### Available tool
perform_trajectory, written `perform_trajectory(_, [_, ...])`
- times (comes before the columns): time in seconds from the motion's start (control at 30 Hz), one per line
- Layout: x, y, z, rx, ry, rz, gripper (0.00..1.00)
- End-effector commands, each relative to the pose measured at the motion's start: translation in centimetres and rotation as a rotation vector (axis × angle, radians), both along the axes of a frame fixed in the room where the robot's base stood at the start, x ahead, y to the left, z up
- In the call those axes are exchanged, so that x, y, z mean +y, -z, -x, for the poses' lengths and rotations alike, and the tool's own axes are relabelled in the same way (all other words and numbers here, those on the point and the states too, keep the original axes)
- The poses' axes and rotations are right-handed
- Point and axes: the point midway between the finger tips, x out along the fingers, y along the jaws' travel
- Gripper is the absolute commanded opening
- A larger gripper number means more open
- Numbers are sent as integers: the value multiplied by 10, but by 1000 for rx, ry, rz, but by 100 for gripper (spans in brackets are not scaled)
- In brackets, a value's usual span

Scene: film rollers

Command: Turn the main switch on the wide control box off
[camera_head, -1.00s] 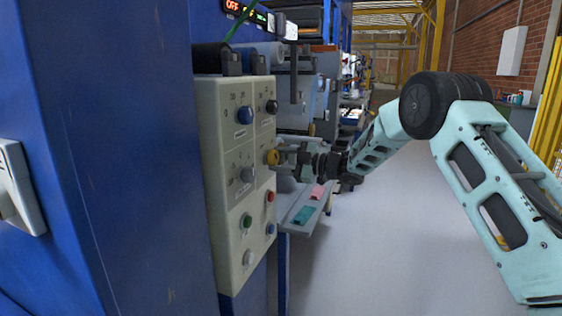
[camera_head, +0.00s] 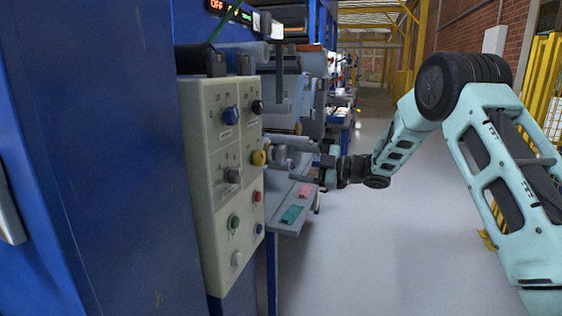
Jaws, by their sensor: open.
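A beige control box (camera_head: 198,190) stands on the blue machine at left, seen at a slant. The labels are too small to read, so I cannot tell which is the main switch. My gripper (camera_head: 298,165) is open and empty, just right of the yellow knob, at about its height. A small gap shows between the fingertips and the knob.
A red OFF display (camera_head: 217,5) is lit above the box. A grey shelf (camera_head: 285,218) with a pink pad (camera_head: 305,191) and a green pad (camera_head: 292,214) lies below my gripper. Yellow fencing (camera_head: 543,80) stands at far right.

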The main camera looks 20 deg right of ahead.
Motion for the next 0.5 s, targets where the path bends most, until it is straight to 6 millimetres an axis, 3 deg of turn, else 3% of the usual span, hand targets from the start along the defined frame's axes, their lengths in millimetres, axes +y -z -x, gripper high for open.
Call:
perform_trajectory(0.2, [-37,0,27,0,2,0,68])
perform_trajectory(0.5, [-57,0,42,-1,-1,1,68])
